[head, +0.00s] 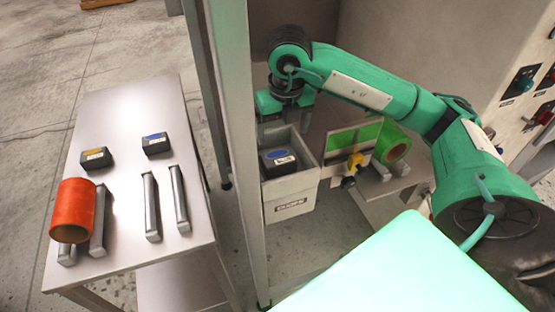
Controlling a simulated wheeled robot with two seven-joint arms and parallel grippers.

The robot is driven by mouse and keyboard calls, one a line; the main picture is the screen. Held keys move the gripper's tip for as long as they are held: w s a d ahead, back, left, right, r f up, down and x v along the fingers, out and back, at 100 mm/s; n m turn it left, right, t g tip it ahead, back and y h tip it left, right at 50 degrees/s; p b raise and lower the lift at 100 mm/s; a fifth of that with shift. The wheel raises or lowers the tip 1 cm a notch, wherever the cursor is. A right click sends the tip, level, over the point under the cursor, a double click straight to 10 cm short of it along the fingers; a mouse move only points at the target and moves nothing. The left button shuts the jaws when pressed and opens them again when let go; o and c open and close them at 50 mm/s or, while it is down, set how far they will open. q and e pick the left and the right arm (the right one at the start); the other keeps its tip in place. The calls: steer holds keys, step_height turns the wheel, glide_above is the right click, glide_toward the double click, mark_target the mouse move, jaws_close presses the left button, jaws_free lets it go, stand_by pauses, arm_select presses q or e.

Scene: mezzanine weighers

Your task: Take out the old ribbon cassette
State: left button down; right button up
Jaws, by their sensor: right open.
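A dark cassette with a blue patch and a white label (281,160) sits inside an open-topped pale grey box (291,207). My right gripper (287,112) hangs above the back of this box, pointing down. It is open, with nothing seen between its fingers, and stands apart from the cassette. Two similar dark cassettes lie on the metal table at left, one with a yellow patch (96,158) and one with a blue patch (156,144). I cannot tell which cassette is the old one. My left gripper is not in view.
An orange roll (72,212) and several metal bars rest on the table (130,108). A grey post (237,150) stands between table and box. A green roll (393,145) and a yellow-and-black knob (353,162) are right of the box. A control panel (524,80) is at far right.

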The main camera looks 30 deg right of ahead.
glide_above(279, 157)
steer(key=s, duration=0.1)
step_height(279, 157, down, 4)
steer(key=shift+f+p, duration=0.1)
steer(key=shift+p, duration=0.2)
steer(key=shift+f+p, duration=0.55)
steer(key=shift+f, duration=0.2)
steer(key=f, duration=0.1)
steer(key=f+p, duration=0.1)
steer(key=f, duration=0.1)
steer(key=shift+w+f, duration=0.25)
steer(key=shift+w, duration=0.15)
steer(key=shift+f, duration=0.3)
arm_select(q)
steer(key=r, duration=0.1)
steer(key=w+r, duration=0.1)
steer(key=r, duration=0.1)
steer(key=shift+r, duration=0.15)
arm_select(e)
steer(key=c, duration=0.7)
steer(key=shift+r, duration=0.1)
